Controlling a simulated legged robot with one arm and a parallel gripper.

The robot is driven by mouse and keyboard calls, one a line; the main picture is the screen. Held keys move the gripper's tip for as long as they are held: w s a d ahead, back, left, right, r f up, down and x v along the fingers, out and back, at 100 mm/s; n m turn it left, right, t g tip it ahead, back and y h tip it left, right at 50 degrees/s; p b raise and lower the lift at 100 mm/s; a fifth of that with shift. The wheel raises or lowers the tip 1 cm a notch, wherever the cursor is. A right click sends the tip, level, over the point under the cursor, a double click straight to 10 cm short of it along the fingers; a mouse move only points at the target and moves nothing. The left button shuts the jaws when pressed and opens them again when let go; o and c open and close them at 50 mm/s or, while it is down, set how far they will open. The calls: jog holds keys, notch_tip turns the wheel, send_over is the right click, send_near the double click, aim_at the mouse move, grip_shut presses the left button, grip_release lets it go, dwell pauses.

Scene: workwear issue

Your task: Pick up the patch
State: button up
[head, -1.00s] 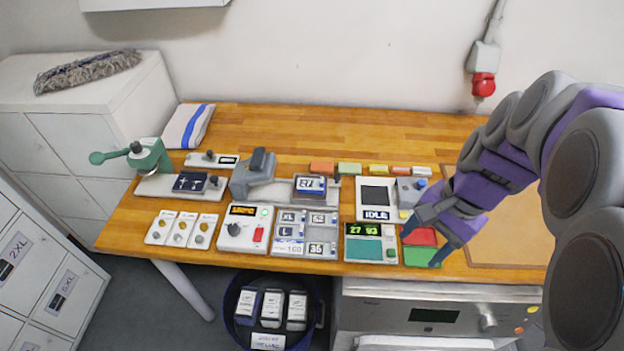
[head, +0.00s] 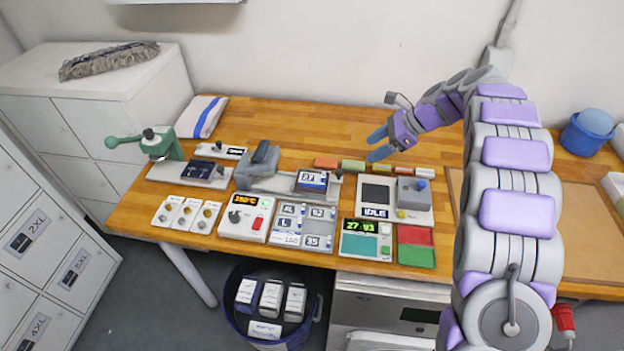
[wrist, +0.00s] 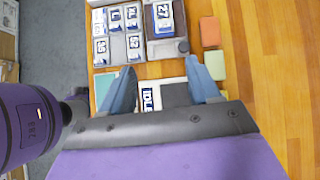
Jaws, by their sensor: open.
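A dark-blue and white patch marked 27 (head: 311,182) lies on a small grey stand in the middle of the table. It also shows in the wrist view (wrist: 163,18), at the top, beyond my fingertips. More labelled patches, XL (head: 288,210) among them, lie in a grey compartment tray (head: 303,226) in front of it. My gripper (head: 379,144) is open and empty above the back of the table, right of and behind the 27 patch. In the wrist view my two blue fingers (wrist: 160,70) are apart, with nothing between them.
Coloured blocks (head: 352,166) line up behind the IDLE device (head: 393,200). A grey press (head: 258,165) stands left of the 27 patch. A timer panel (head: 366,239) and red and green pads (head: 416,246) lie at the front.

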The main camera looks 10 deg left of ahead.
jog(key=w+a+f, duration=0.1)
jog(key=w+a, duration=0.1)
jog(key=b, duration=0.3)
send_near(323, 174)
jog(key=x, duration=0.4)
jog(key=shift+m+y, duration=0.3)
jog(key=shift+y, duration=0.1)
jog(key=x, duration=0.1)
jog(key=b+x, duration=0.2)
jog(key=x, duration=0.1)
jog(key=shift+s+d+f, duration=0.1)
jog(key=shift+d+f, duration=0.15)
jog(key=shift+d, duration=0.05)
jog(key=shift+a+f, duration=0.2)
jog(key=shift+a, duration=0.15)
jog(key=shift+c, duration=0.4)
grip_shut()
jog(key=shift+r, duration=0.1)
